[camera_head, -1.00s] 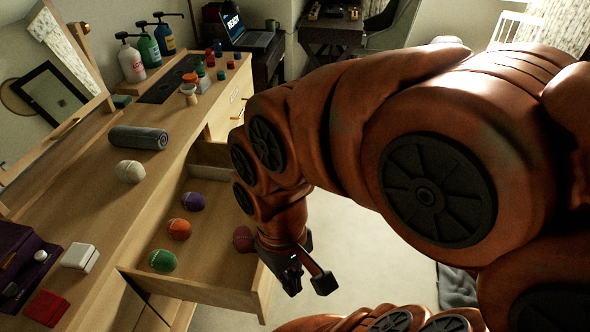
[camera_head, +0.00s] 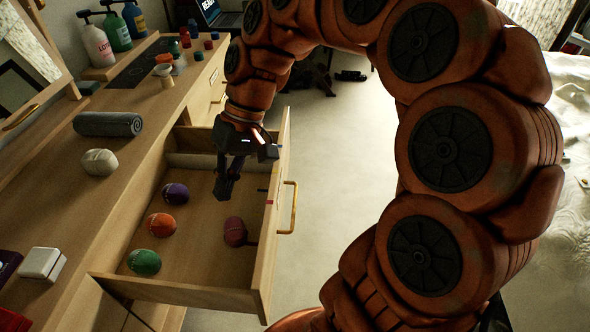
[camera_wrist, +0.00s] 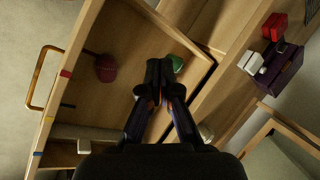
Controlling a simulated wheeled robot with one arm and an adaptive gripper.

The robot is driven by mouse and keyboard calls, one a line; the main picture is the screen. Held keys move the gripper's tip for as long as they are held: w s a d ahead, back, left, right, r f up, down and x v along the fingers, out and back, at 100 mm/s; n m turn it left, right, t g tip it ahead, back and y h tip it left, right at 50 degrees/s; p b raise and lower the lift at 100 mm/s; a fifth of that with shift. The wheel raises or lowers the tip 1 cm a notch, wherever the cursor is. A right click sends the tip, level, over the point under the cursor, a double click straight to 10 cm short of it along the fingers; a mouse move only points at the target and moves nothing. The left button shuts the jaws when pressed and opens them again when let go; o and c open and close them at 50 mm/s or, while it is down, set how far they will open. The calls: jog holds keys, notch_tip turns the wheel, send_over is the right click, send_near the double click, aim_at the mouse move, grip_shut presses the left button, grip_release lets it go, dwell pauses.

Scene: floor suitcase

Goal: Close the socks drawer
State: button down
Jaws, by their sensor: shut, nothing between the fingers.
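The socks drawer (camera_head: 190,292) is pulled out of the wooden dresser. Inside lie rolled socks: purple (camera_head: 175,194), orange (camera_head: 161,225), green (camera_head: 144,262) and dark red (camera_head: 235,232). The drawer's front panel carries a brass handle (camera_head: 289,207) on its outer face. My gripper (camera_head: 225,188) is shut and empty, pointing down over the drawer's interior, on the inner side of the front panel. In the wrist view, my shut fingers (camera_wrist: 159,72) appear over the drawer, with the green sock (camera_wrist: 175,63) just beyond them and the handle (camera_wrist: 42,78) at left. Contact cannot be told.
On the dresser top are a white rolled sock (camera_head: 99,162), a grey roll (camera_head: 108,124), pump bottles (camera_head: 97,45), a white box (camera_head: 43,264) and several small jars. A bed (camera_head: 560,210) stands at right. Floor (camera_head: 335,150) beyond the handle is clear.

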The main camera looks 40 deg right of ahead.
jog(key=w+d+f+m+t+y+b, duration=0.2)
jog(key=w+d+f+b, duration=0.25)
jog(key=w+d, duration=0.4)
jog(key=w+d+f+m+t+y+b, duration=0.2)
jog(key=w+d+f+t+b, duration=0.25)
jog(key=d, duration=0.65)
jog(key=d+f+m+t+b, duration=0.1)
jog(key=d+f+m+b, duration=0.15)
jog(key=d+f, duration=0.55)
jog(key=d+f+m+t+b, duration=0.2)
jog(key=d+f+b, duration=0.15)
jog(key=d, duration=0.95)
jog(key=a+b+x, duration=0.1)
jog(key=x, duration=1.2)
jog(key=shift+s+a+r+h, duration=0.15)
jog(key=shift+r+h, duration=0.05)
jog(key=shift+h, duration=0.1)
jog(key=shift+g, duration=0.25)
